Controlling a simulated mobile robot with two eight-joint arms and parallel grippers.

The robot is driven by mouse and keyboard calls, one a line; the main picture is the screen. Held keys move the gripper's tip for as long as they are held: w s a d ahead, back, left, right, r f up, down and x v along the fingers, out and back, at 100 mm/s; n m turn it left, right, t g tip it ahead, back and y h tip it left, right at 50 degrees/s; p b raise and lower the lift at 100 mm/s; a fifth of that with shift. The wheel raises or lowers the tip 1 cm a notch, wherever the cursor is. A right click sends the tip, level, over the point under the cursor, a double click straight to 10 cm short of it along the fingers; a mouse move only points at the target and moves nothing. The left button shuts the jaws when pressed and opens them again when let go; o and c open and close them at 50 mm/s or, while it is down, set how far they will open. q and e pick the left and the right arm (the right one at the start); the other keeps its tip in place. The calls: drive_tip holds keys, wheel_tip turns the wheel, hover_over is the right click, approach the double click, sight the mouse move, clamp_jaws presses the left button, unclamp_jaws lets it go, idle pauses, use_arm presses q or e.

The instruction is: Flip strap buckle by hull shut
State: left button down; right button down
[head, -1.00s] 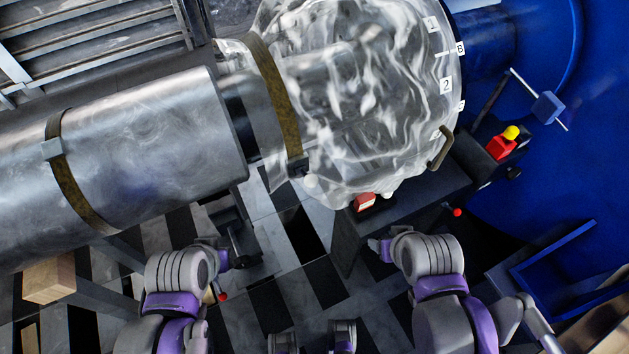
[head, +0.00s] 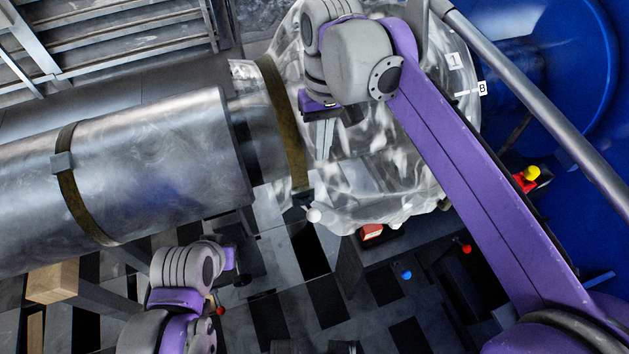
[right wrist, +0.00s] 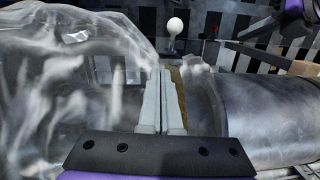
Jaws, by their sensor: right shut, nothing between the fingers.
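A brown strap (head: 285,115) circles the neck between the metal cylinder and the plastic-wrapped body. Its dark buckle (head: 303,197) sits at the lower end, with a white ball knob (head: 314,215) beside it. The knob stands on a short stem in the right wrist view (right wrist: 174,25). My right gripper (head: 324,135) is over the wrapped body, above and right of the buckle. In the right wrist view its fingers (right wrist: 160,73) are together and empty, in front of the strap (right wrist: 178,82). My left gripper (head: 236,268) is low at left; its jaws are unclear.
A second strap (head: 72,190) with a grey buckle (head: 62,162) circles the metal cylinder (head: 150,160). The plastic-wrapped body (head: 390,185) fills the middle. A red block (head: 371,232), blue knob (head: 406,274) and red knob (head: 466,249) lie below right. Blue structure (head: 590,60) stands at right.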

drive_tip(key=shift+w+a+r+g, duration=0.15)
drive_tip(key=shift+w+a+r, duration=0.1)
drive_tip(key=shift+a+r, duration=0.25)
drive_tip(key=shift+w+a+r+g, duration=0.15)
drive_tip(key=shift+w+a+r, duration=0.15)
drive_tip(key=shift+a, duration=0.2)
drive_tip(key=shift+s, duration=0.1)
approach(312, 208)
drive_tip(key=w+f, duration=0.2)
drive_tip(key=shift+w+a+f+b, duration=0.2)
drive_tip(key=shift+w+f+b, duration=0.05)
drive_tip(key=shift+f+b, duration=0.05)
drive_tip(key=shift+s+d+f, duration=0.1)
drive_tip(key=shift+s+f, duration=0.55)
drive_tip(key=shift+s, duration=0.2)
drive_tip(key=shift+s+d+f, duration=0.1)
drive_tip(key=shift+s+f, duration=0.55)
drive_tip(key=shift+s, duration=0.2)
